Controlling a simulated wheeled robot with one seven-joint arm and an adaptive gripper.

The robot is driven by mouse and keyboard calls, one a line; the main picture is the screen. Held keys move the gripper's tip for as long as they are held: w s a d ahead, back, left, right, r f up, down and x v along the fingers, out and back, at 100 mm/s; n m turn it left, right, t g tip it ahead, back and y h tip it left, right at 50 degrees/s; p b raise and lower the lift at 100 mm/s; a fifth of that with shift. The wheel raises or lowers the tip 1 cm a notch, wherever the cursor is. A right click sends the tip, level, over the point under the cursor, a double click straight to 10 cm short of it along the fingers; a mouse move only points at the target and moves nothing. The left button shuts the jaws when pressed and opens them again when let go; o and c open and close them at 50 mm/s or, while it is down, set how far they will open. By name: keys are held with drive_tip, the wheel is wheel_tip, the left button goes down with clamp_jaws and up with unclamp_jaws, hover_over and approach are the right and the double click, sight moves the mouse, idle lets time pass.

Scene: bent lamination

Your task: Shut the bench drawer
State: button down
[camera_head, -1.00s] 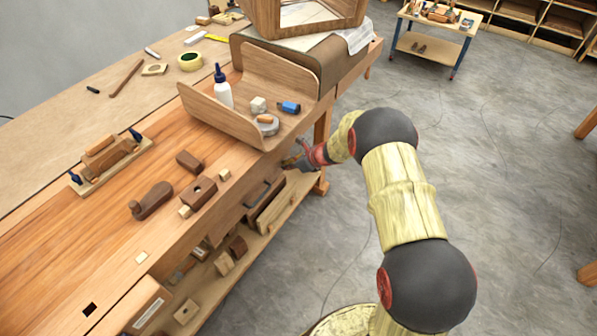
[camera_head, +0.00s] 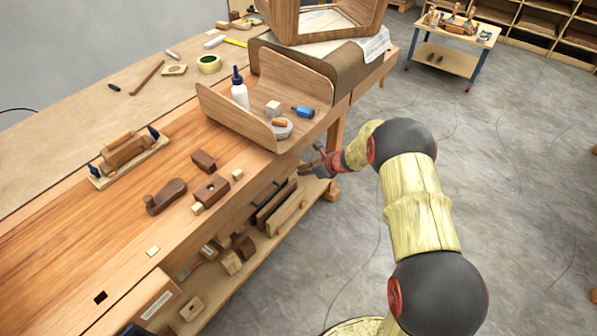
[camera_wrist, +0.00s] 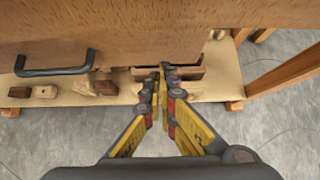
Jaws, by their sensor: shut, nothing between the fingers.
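In the wrist view, the wooden drawer front (camera_wrist: 165,28) fills the top of the picture, with its black bar handle (camera_wrist: 55,64) at the left. My gripper (camera_wrist: 161,72) is shut and empty. Its fingertips are at the lower edge of the drawer front, right of the handle; I cannot tell whether they touch. In the head view my gripper (camera_head: 314,166) is beside the bench, below the curved wooden tray.
The workbench (camera_head: 60,250) carries wooden planes (camera_head: 165,197), a curved tray (camera_head: 225,115) and a glue bottle (camera_head: 240,92). A lower shelf (camera_head: 225,290) holds wooden blocks and tools. Open concrete floor (camera_head: 510,190) lies to the right.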

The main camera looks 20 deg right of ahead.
drive_tip(key=p+v, duration=0.3)
drive_tip(key=v, duration=0.7)
drive_tip(key=shift+s+d+p, duration=0.25)
drive_tip(key=shift+s+p, duration=0.05)
drive_tip(key=shift+s, duration=0.05)
drive_tip(key=s+a+r+n+g, duration=0.1)
drive_tip(key=s+a+n+g, duration=0.1)
drive_tip(key=s+n, duration=0.45)
drive_tip(key=s+a+r+n+g, duration=0.2)
drive_tip(key=s+a+n, duration=0.1)
drive_tip(key=s+n, duration=0.3)
drive_tip(key=s+a+r+n+t+h, duration=0.2)
drive_tip(key=s+r+n+h, duration=0.3)
drive_tip(key=s+r+n, duration=1.1)
drive_tip(key=s+a+r, duration=0.1)
drive_tip(key=s+r, duration=0.9)
drive_tip(key=r, duration=0.2)
drive_tip(key=shift+r+t+h, duration=0.3)
drive_tip(key=shift+r, duration=0.05)
